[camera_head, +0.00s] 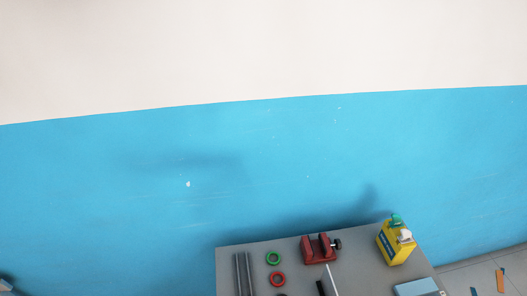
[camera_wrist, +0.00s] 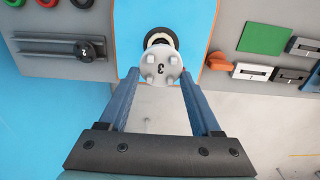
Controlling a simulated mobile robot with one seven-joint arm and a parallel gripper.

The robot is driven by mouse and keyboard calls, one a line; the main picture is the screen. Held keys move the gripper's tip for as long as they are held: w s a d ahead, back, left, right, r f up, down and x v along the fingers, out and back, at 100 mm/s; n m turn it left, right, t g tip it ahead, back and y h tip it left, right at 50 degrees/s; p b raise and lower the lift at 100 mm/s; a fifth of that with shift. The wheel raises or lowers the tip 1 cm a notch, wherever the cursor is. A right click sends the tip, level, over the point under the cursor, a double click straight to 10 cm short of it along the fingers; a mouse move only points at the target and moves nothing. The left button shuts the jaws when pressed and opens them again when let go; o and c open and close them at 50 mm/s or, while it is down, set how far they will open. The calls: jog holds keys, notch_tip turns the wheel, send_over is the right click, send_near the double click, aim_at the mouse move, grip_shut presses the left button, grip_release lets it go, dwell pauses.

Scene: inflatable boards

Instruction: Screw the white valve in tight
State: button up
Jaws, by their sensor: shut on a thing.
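The white valve (camera_wrist: 162,72) is a round cap with small lugs on its rim and a dark mark like a 3 on its face. It shows in the wrist view. My gripper (camera_wrist: 160,76) is shut on it, with one blue finger at each side. Just beyond the valve is a round socket (camera_wrist: 160,35) with a dark ring and a pale rim, on a blue inflatable board (camera_wrist: 135,20). The valve overlaps the socket's near edge, and I cannot tell how far it is seated. The head view shows neither the valve nor my gripper.
In the wrist view, a rail with a black knob (camera_wrist: 91,50) is left of the board. An orange piece (camera_wrist: 218,61) and a green square (camera_wrist: 264,38) are right. In the head view, a grey bench holds a red vise (camera_head: 319,249) and a yellow container (camera_head: 394,243).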

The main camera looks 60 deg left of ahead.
jog(key=shift+r, duration=0.1)
jog(key=shift+f+b, duration=1.8)
jog(key=shift+f, duration=1.15)
jog(key=shift+p, duration=0.65)
jog(key=shift+f+b, duration=0.85)
jog(key=shift+f, duration=0.3)
jog(key=o, duration=1.4)
jog(key=shift+s, duration=0.1)
jog(key=shift+r, duration=0.1)
notch_tip(320, 180, up, 13)
jog(key=shift+f+b, duration=0.1)
jog(key=shift+b, duration=0.75)
